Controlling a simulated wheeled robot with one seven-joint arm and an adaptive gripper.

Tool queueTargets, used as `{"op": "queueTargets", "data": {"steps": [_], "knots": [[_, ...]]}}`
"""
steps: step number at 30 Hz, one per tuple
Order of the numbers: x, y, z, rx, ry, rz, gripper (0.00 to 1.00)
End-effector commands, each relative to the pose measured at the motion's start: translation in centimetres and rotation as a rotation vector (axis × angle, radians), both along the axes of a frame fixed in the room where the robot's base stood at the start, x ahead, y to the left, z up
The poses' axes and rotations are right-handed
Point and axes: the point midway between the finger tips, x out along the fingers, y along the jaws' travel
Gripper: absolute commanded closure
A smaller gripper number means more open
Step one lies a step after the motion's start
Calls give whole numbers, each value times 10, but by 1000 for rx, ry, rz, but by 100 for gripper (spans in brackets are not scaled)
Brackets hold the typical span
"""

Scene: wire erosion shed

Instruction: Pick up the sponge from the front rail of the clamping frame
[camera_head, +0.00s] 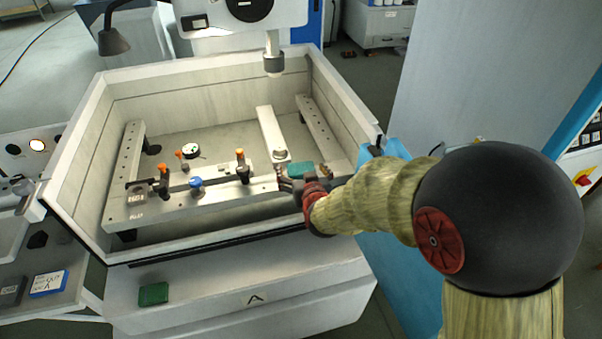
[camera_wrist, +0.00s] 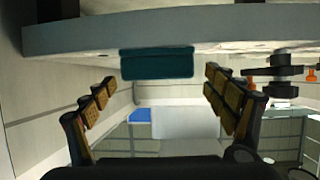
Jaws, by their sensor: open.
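The teal sponge (camera_head: 299,170) lies on the front rail (camera_head: 222,203) of the clamping frame, near its right end. My gripper (camera_head: 288,184) is right at it, at the right part of the rail, and partly covers that part in the head view. In the wrist view the sponge (camera_wrist: 158,63) appears centred between the tips of my two open fingers (camera_wrist: 159,78), with a gap on each side. The rail (camera_wrist: 200,28) runs across the top of that view. I cannot tell how far the sponge reaches between the fingers.
Clamps with orange knobs (camera_head: 163,170) and a blue knob (camera_head: 196,183) stand along the rail left of my gripper. A machine head nozzle (camera_head: 274,63) hangs above. Tank walls (camera_head: 345,100) surround the frame. A green block (camera_head: 153,294) lies on the front ledge.

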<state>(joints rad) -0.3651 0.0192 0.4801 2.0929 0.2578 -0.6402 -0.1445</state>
Motion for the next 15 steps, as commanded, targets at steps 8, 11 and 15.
{"op": "queueTargets", "data": {"steps": [8,11,15], "knots": [[29,3,-11,0,1,0,14],[30,4,-11,0,1,0,14],[30,4,-10,0,1,0,14]]}}
